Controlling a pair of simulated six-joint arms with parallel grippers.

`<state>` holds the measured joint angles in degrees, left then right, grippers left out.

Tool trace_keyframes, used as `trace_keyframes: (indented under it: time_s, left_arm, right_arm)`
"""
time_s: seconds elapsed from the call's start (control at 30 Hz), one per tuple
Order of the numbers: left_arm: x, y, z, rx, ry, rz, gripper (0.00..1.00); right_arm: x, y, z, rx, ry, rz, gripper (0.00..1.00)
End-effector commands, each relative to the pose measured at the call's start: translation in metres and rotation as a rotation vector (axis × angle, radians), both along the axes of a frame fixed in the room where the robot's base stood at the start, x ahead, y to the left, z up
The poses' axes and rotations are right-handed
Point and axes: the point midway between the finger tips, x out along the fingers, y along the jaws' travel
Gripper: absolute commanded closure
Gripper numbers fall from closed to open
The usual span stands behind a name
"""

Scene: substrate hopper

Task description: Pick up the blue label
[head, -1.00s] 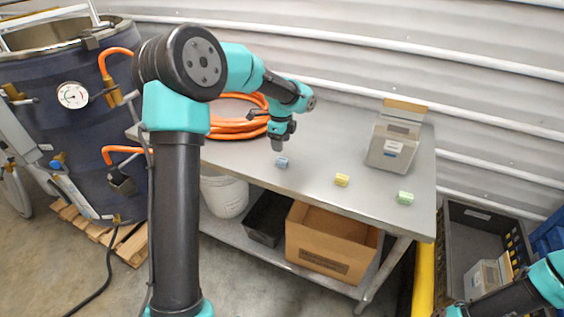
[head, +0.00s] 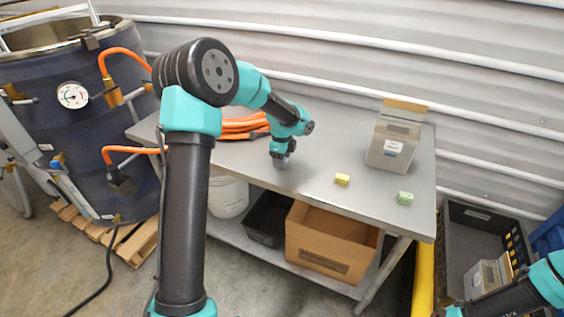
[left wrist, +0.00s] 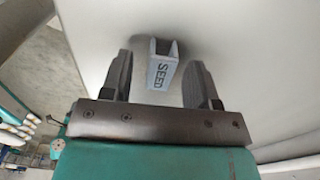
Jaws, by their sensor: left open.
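The blue label (left wrist: 161,72), a small block marked SEED, lies on the metal table (head: 335,206). In the left wrist view it sits between the tips of my left gripper (left wrist: 163,72), with a gap to each finger. The gripper is open and holds nothing. In the head view my left gripper (head: 282,164) is low over the table near its front edge and mostly hides the blue label. A yellow label (head: 342,179) and a green label (head: 405,198) lie apart to the right. My right gripper is out of view; only part of that arm shows at the lower right.
A grey box (head: 392,150) stands at the table's right back. Orange hose (head: 243,125) lies coiled behind my left arm. A cardboard box (head: 325,235) is on the lower shelf. A dark crate (head: 478,214) stands right of the table.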

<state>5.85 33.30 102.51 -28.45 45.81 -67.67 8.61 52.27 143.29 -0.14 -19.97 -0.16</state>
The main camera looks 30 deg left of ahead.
Motion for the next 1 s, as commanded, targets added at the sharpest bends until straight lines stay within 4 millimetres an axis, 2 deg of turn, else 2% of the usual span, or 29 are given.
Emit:
trace_keyframes:
  time_s: [0.13, 0.57, 1.0]
  left_arm:
    - [0.0003, -0.0001, -0.0087, -0.001, -0.001, 0.0, 0.45]
    - [0.0002, -0.0002, -0.0085, -0.001, -0.001, 0.0, 0.45]
    - [0.0002, -0.0002, -0.0084, -0.001, -0.001, 0.0, 0.85]
  right_arm:
    - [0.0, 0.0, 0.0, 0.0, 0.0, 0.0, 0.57]
    - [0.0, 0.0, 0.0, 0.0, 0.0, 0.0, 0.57]
    - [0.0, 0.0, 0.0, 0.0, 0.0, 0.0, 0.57]
